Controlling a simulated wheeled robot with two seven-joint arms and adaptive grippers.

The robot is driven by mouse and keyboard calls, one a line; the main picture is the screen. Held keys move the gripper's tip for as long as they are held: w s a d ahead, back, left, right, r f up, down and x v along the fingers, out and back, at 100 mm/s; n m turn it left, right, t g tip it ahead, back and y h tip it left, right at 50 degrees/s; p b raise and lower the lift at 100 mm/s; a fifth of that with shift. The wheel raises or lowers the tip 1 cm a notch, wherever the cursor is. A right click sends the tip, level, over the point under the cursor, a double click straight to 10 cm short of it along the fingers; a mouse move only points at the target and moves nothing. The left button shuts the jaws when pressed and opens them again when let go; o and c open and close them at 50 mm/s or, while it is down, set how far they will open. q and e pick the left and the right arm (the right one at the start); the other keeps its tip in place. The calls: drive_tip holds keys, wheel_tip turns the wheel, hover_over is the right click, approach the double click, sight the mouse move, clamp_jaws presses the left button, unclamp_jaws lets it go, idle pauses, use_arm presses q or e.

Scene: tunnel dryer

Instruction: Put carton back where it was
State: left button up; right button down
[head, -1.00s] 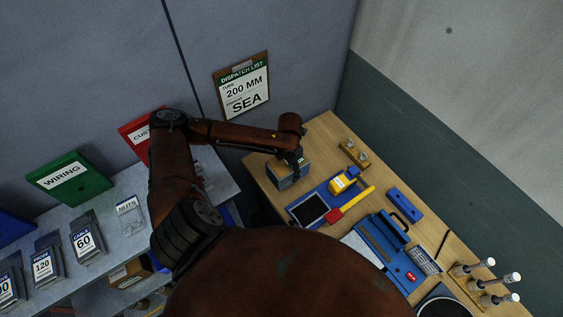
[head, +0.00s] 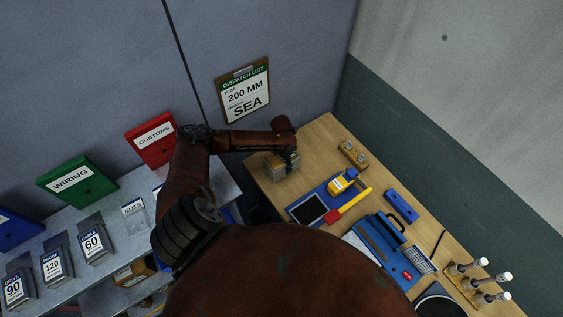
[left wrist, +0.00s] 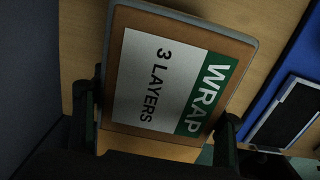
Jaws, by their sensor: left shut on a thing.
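My left gripper (head: 289,160) points down at the far-left part of the wooden table and is shut on a carton (head: 279,171). The carton is box-shaped, with a brown face and greyish sides. In the left wrist view the carton (left wrist: 120,110) fills the middle between the two fingers, tilted in the picture. Its brown face bears a white and green label reading WRAP 3 LAYERS. I cannot tell whether the carton touches the tabletop. The gripper hides part of the carton in the head view. My right gripper is not in view.
On the table (head: 317,150) are a wooden block with pegs (head: 352,154), a blue tray (head: 318,193) with a yellow device (head: 343,181), a red-and-yellow tool (head: 349,204) and a blue case (head: 380,247). A grey shelf (head: 125,187) with bins stands left, separated by a gap.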

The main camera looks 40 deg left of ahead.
use_arm(q)
drive_tip(key=shift+w+f, duration=0.15)
drive_tip(key=shift+f, duration=0.2)
drive_tip(key=shift+f, duration=0.15)
drive_tip(key=o, duration=1.8)
drive_tip(key=shift+o, duration=0.8)
